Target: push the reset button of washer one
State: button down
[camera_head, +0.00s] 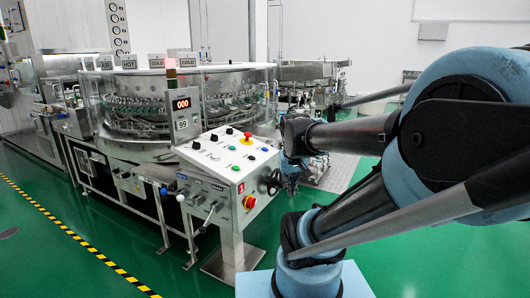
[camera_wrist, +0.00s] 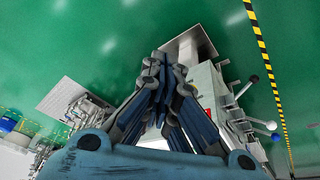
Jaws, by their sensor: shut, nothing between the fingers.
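In the head view a rotary washer (camera_head: 180,100) with a clear guard stands at left centre. The labels are too small to read, so I cannot tell which button is reset. My gripper (camera_wrist: 163,65) is shut and empty in the wrist view. There it appears beside the white panel box (camera_wrist: 205,82), which its fingers partly cover. The button face is not clearly visible in that view. No contact can be made out.
A red emergency knob (camera_head: 249,202) is on the panel's side. Levers (camera_head: 209,207) project from its front, also seen in the wrist view (camera_wrist: 249,84). A steel post (camera_head: 231,246) supports it. Another machine (camera_head: 310,78) stands behind. Green floor is open at the front left.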

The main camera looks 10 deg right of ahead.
jog(key=w+d+r+n+t, duration=0.1)
jog(key=w+r, duration=0.3)
jog(key=w, duration=0.7)
jog(key=w+r+t, duration=0.2)
jog(key=w+r, duration=0.2)
jog(key=w, duration=0.7)
jog(key=n+t+h, duration=0.1)
jog(key=t+h, duration=0.1)
jog(key=t, duration=0.1)
send_over(265, 149)
jog(key=s+d, duration=0.1)
jog(key=d, duration=0.1)
jog(key=shift+s+r, duration=0.15)
jog(key=shift+r, duration=0.05)
jog(key=shift+f, duration=0.1)
jog(key=shift+w+a+f, duration=0.25)
jog(key=shift+a+f, duration=0.05)
jog(key=shift+f, duration=1.1)
jog(key=shift+w+a+f, duration=0.2)
jog(key=shift+a+f, duration=0.05)
jog(key=shift+f, duration=1.1)
jog(key=shift+w+a+f, duration=0.25)
jog(key=shift+a+f, duration=0.05)
jog(key=shift+f, duration=1.1)
jog(key=shift+f, duration=0.15)
jog(key=shift+a+f, duration=0.1)
jog(key=shift+f, duration=0.1)
